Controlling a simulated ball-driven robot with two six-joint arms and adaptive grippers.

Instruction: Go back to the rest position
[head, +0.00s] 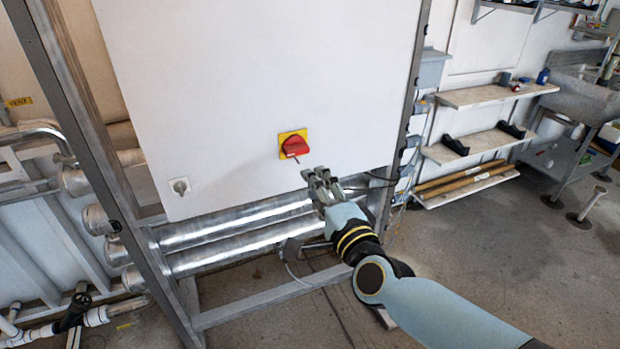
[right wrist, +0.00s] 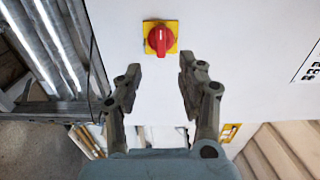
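My right gripper (head: 318,178) is in front of the white cabinet, just below and right of a red rotary switch (head: 295,146) on a yellow plate. In the right wrist view my right gripper (right wrist: 156,80) has its two fingers spread apart with nothing between them. The red switch (right wrist: 159,40) shows beyond the fingertips, apart from them, its handle pointing up and down in that view. My left gripper is in neither view.
The white cabinet panel (head: 230,80) sits in a grey metal frame (head: 75,110). Silver pipes (head: 235,235) run below it. A grey key lock (head: 180,187) is at its lower left. Shelves (head: 480,145) stand to the right. Open concrete floor (head: 500,260) lies at the lower right.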

